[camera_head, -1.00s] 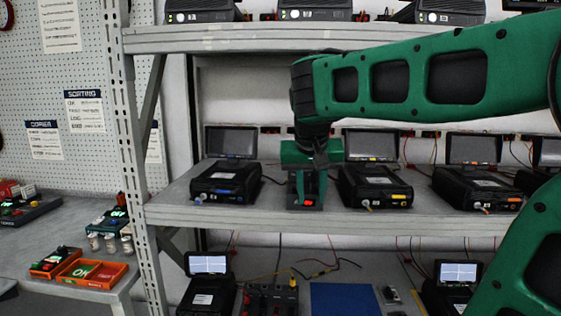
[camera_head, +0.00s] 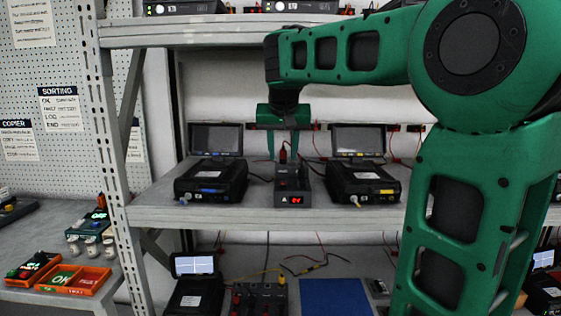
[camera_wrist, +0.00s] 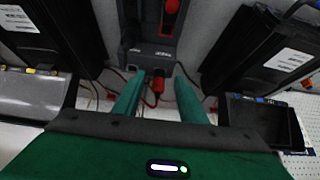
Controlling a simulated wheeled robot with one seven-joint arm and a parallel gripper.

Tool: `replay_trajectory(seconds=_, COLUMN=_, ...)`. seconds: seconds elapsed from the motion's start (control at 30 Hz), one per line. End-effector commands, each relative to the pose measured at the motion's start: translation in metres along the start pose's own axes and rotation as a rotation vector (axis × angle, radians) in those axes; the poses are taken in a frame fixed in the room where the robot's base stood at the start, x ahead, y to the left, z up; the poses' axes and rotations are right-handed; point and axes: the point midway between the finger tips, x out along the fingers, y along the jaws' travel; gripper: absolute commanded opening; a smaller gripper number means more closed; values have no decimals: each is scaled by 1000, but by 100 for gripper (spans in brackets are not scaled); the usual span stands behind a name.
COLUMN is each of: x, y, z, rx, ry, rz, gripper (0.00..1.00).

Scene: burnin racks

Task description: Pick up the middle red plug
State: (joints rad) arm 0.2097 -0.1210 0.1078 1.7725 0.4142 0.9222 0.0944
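A small dark device (camera_head: 292,184) with a red display sits on the middle shelf between two black instruments. In the wrist view a red plug (camera_wrist: 158,71) with a red cable sits at the near end of the device (camera_wrist: 150,50). My gripper (camera_wrist: 161,80) is open there, one green finger on each side of the plug line, with a gap visible around it. I cannot tell whether the fingertips reach past the plug.
Black instruments with screens stand left (camera_head: 211,181) and right (camera_head: 362,182) of the device, close to my gripper. Thin cables hang behind. The upper shelf (camera_head: 200,33) is overhead. An orange tray (camera_head: 75,279) lies on the bench at left.

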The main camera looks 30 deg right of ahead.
Motion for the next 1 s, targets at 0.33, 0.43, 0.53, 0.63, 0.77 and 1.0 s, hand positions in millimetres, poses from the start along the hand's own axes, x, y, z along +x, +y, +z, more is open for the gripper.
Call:
replay_trajectory(seconds=0.33, x=24, y=0, z=-20, rx=-1, ry=0, rz=0, gripper=38)
replay_trajectory(seconds=0.43, x=25, y=0, z=-19, rx=-1, ry=0, rz=-1, gripper=38)
replay_trajectory(seconds=0.53, x=24, y=0, z=-19, rx=-1, ry=0, rz=-1, gripper=38)
replay_trajectory(seconds=0.63, x=24, y=0, z=-19, rx=-1, ry=0, rz=-1, gripper=14)
replay_trajectory(seconds=0.77, x=24, y=-1, z=-19, rx=-1, ry=0, rz=-1, gripper=1)
replay_trajectory(seconds=1.0, x=24, y=-1, z=-20, rx=-1, ry=1, rz=-1, gripper=1)
